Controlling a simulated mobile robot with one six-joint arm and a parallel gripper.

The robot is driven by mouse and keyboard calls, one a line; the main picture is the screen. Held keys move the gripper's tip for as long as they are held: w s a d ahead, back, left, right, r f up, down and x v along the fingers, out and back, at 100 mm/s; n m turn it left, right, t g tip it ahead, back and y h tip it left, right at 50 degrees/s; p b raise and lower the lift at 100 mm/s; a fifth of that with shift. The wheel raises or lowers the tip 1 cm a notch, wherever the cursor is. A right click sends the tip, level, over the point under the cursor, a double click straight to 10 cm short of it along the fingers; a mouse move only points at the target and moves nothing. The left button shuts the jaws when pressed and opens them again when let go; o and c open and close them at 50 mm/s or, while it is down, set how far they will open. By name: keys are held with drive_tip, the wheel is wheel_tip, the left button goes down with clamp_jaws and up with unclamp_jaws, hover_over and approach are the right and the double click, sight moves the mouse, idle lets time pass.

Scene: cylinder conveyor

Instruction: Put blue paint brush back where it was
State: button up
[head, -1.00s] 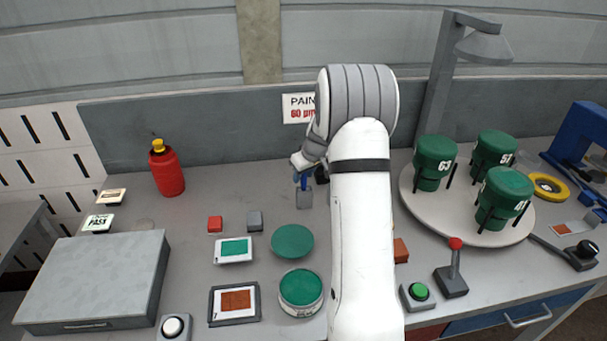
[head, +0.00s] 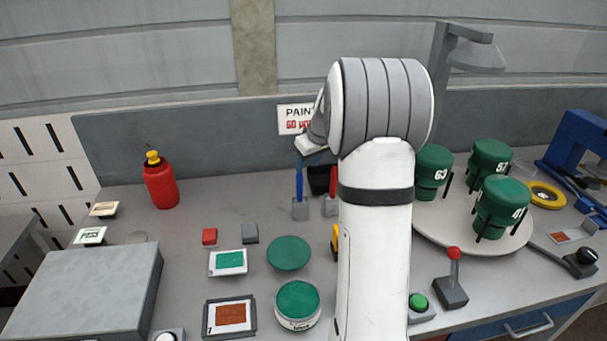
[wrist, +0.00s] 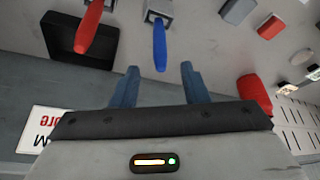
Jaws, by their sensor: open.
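The blue paint brush (head: 299,182) stands upright in a small grey holder (head: 299,209) near the back of the bench. In the wrist view, the blue brush handle (wrist: 159,46) is beyond the gap between my fingers, and its holder (wrist: 158,10) shows at the top edge. My gripper (wrist: 160,74) is open and empty, with clear space around the handle. In the head view, my arm hides most of my gripper, which is up by the brush's top.
A red brush (head: 333,180) stands in its own holder right beside the blue one, with a black container (head: 318,180) behind. A red bottle (head: 161,182) stands at left. Green paint cans (head: 491,160) stand on a turntable at right. Small red and grey blocks lie in front.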

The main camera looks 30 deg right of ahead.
drive_tip(key=s+a+r, duration=0.3)
drive_tip(key=s+a, duration=0.3)
drive_tip(key=s, duration=0.1)
drive_tip(key=s+a+r, duration=0.3)
drive_tip(key=s+a, duration=0.3)
drive_tip(key=s+a+f, duration=0.1)
drive_tip(key=s+a, duration=0.1)
drive_tip(key=s, duration=0.4)
drive_tip(key=s+a+f+m+g, duration=0.1)
drive_tip(key=s+a, duration=0.2)
drive_tip(key=s, duration=0.3)
drive_tip(key=s+a+f+m, duration=0.1)
drive_tip(key=s+a, duration=0.2)
drive_tip(key=s, duration=0.3)
drive_tip(key=shift+s+f+h, duration=0.2)
drive_tip(key=shift+s+h, duration=0.05)
drive_tip(key=shift+h, duration=0.15)
